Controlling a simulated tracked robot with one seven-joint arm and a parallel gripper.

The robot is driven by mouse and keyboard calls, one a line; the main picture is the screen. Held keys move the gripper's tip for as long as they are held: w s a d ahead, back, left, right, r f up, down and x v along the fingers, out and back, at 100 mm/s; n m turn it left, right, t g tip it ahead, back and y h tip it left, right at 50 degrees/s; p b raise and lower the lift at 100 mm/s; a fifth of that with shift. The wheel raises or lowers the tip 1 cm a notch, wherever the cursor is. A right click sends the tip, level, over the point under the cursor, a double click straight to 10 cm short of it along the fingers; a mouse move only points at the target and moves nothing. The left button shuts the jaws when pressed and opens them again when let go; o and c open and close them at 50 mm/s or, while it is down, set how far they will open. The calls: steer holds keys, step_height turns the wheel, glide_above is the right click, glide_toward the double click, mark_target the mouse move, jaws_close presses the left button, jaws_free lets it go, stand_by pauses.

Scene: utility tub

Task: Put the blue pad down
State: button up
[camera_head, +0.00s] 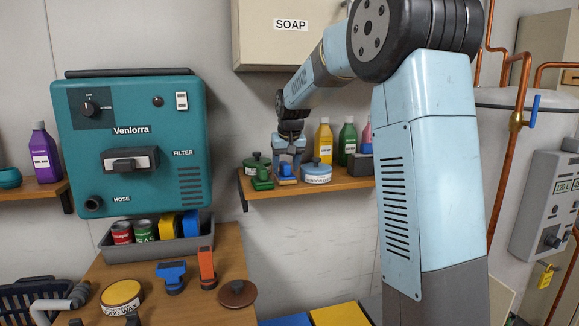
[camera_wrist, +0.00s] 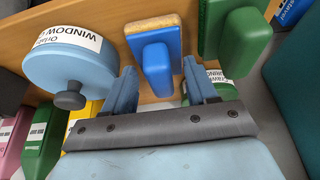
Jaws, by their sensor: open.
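The blue pad (camera_head: 287,176) rests on the wooden wall shelf (camera_head: 330,188), near its front edge. The wrist view shows its blue handle (camera_wrist: 158,66) and tan pad face edge. My gripper (camera_head: 288,160) is directly over it, fingers pointing down. In the wrist view the open gripper (camera_wrist: 159,72) has one finger on each side of the handle, with gaps showing on both sides. I see nothing held.
A green pad (camera_head: 262,179) stands close to the left of the blue pad. A round light-blue tin (camera_head: 316,173) stands close to the right. Several bottles stand behind. A teal machine (camera_head: 130,140) hangs to the left.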

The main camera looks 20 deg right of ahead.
mark_target(286, 163)
steer(key=v, duration=0.5)
steer(key=shift+r, duration=0.15)
steer(key=s+f, duration=0.3)
steer(key=s, duration=1.7)
steer(key=s+d+f+t, duration=0.1)
steer(key=s+f, duration=0.1)
steer(key=s, duration=1.8)
steer(key=shift+d+f, duration=0.15)
steer(key=shift+f, duration=0.2)
steer(key=shift+w, duration=0.1)
